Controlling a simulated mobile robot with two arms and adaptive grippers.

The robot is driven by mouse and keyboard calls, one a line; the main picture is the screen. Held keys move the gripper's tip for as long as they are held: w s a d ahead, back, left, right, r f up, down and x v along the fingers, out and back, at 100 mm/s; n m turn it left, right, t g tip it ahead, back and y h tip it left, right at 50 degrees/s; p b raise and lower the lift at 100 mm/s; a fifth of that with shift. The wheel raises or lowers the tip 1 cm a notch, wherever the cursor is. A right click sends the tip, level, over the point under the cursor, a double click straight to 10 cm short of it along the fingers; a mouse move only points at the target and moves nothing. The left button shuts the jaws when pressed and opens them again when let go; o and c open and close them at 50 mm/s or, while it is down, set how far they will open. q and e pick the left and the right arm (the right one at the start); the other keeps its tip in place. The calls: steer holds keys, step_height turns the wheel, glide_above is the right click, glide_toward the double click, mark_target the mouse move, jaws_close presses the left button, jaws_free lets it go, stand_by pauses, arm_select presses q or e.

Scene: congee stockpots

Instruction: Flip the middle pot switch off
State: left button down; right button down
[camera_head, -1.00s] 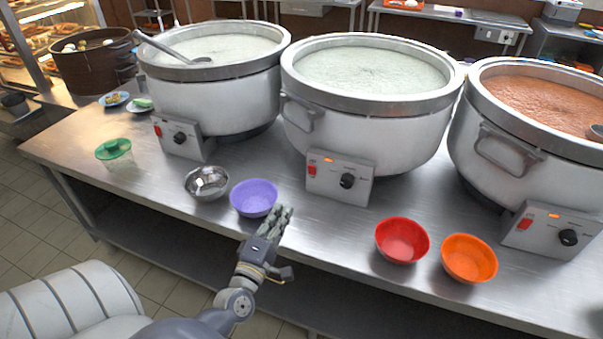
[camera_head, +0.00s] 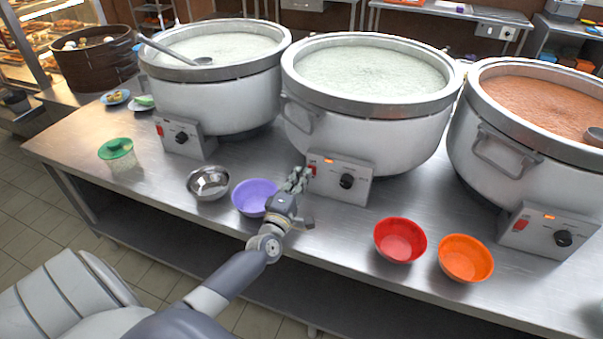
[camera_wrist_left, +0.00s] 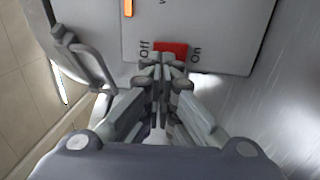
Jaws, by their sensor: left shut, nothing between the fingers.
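The middle pot (camera_head: 370,110) is a large white stockpot of pale congee with a steel rim. Its control box (camera_head: 340,180) has a lit orange indicator (camera_head: 329,160), a black knob (camera_head: 347,181) and a red switch (camera_head: 312,169). My left gripper (camera_head: 298,175) is shut and empty, its tips right at the switch. In the left wrist view the red switch (camera_wrist_left: 172,48) sits between the labels "Off" and "On", with the fingertips (camera_wrist_left: 162,62) overlapping its lower edge. Whether they touch it I cannot tell. My right gripper is not in view.
A purple bowl (camera_head: 252,197) stands just below and left of my left gripper. A steel bowl (camera_head: 209,183), red bowl (camera_head: 400,240) and orange bowl (camera_head: 466,258) stand along the counter's front. Similar pots stand left (camera_head: 215,100) and right (camera_head: 490,175).

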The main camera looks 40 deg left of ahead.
arm_select(q)
steer(key=shift+w, duration=0.3)
steer(key=shift+a, duration=0.1)
steer(key=shift+w+r, duration=0.2)
steer(key=shift+r, duration=0.05)
